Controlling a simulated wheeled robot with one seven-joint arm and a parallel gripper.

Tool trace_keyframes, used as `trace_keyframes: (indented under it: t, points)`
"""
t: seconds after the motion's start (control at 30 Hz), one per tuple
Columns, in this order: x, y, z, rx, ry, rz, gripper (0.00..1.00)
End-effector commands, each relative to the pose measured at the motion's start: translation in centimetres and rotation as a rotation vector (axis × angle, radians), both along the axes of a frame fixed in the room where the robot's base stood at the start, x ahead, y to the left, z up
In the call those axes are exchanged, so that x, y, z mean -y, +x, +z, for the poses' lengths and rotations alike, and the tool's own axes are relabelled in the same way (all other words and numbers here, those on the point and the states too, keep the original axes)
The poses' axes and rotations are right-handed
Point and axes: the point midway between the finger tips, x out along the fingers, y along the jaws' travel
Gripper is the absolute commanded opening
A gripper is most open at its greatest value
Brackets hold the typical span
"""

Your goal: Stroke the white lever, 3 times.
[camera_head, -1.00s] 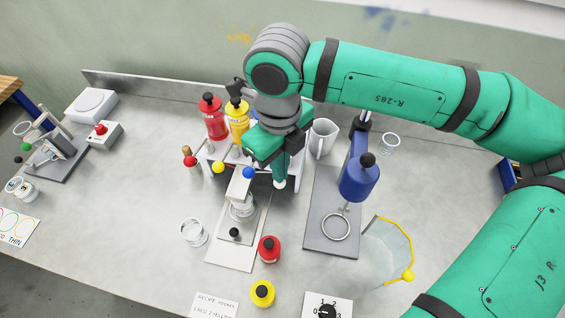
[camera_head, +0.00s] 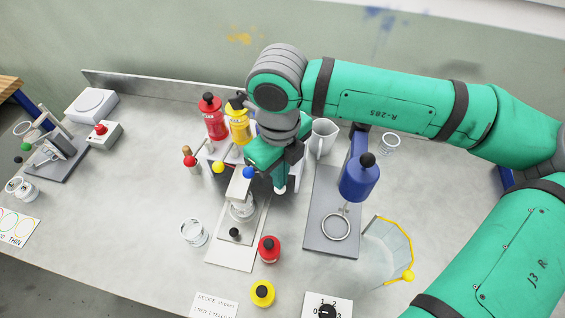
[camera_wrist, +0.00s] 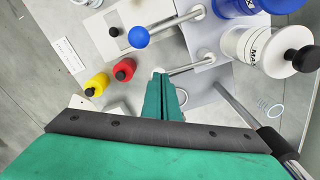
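The white lever's ball end (camera_head: 281,188) shows just below my gripper (camera_head: 280,178) in the head view. In the wrist view the white ball (camera_wrist: 158,71) is at the fingertips, partly hidden by them, with its metal rod (camera_wrist: 190,67) running to the right. My gripper's green fingers (camera_wrist: 163,82) are together, with no object seen between them. The tips look to be on or right against the ball; exact contact cannot be told. The blue-ball lever (camera_head: 248,172) and yellow-ball lever (camera_head: 218,167) stand to the left on the same gantry.
A jar (camera_head: 241,210) stands under the gantry. Small red (camera_head: 269,248) and yellow (camera_head: 262,293) bottles stand in front. A red-ball lever (camera_head: 190,160) is at the left.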

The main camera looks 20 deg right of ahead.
Motion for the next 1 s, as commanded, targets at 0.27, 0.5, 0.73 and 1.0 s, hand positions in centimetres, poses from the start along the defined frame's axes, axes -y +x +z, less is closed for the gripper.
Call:
trace_keyframes:
  t: [0.27,0.5,0.73,1.0]
  points:
    - [0.0,0.0,2.7,0.001,-0.002,-0.001,0.00]
    - [0.0,0.0,4.9,0.001,-0.002,0.000,0.00]
    - [0.0,0.0,5.4,0.000,0.000,0.000,0.00]
    - [0.0,0.0,5.3,0.000,0.000,0.000,0.00]
